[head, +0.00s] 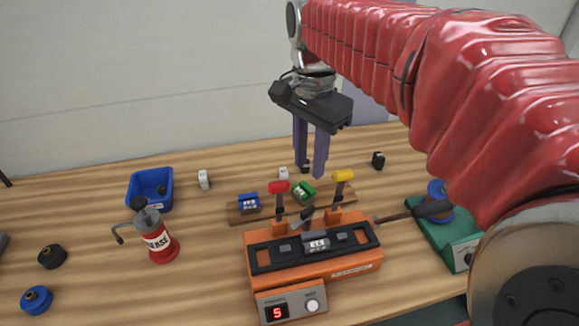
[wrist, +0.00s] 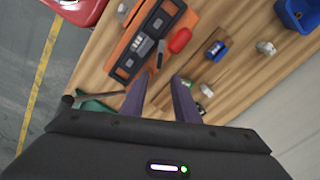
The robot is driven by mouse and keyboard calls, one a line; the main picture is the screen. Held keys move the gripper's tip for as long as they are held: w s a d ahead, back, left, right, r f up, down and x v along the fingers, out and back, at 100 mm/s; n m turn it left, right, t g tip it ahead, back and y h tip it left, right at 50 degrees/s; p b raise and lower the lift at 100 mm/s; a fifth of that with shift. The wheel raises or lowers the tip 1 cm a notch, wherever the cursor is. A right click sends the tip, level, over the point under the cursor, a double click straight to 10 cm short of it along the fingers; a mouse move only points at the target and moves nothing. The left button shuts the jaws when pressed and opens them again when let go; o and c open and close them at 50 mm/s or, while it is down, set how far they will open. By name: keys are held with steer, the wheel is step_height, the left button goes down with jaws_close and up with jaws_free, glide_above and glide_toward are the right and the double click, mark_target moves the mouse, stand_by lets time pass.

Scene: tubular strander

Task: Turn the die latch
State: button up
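The orange machine (head: 345,268) stands on the wooden table, with a black top plate holding a labelled block (head: 316,243). A red-handled lever (head: 279,187) and a yellow-handled lever (head: 343,176) stand upright at its back. A short dark lever (head: 304,216) rises between them; I cannot tell which part is the die latch. My gripper (head: 311,170) hangs open and empty, fingers down, above the back of the machine. In the wrist view, the open fingers (wrist: 159,85) point toward the machine (wrist: 145,45) and the red handle (wrist: 180,40); the yellow handle is not clearly seen there.
A wooden rack (head: 236,215) behind the machine holds a blue block (head: 249,203) and a green block (head: 303,191). A green unit (head: 447,245) stands right. A display box (head: 290,303) reads 5.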

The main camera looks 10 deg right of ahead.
mark_target(307, 210)
steer(key=shift+f, duration=0.15)
step_height(307, 210, down, 14)
steer(key=shift+r, duration=0.2)
stand_by(0.5)
jaws_close()
stand_by(0.3)
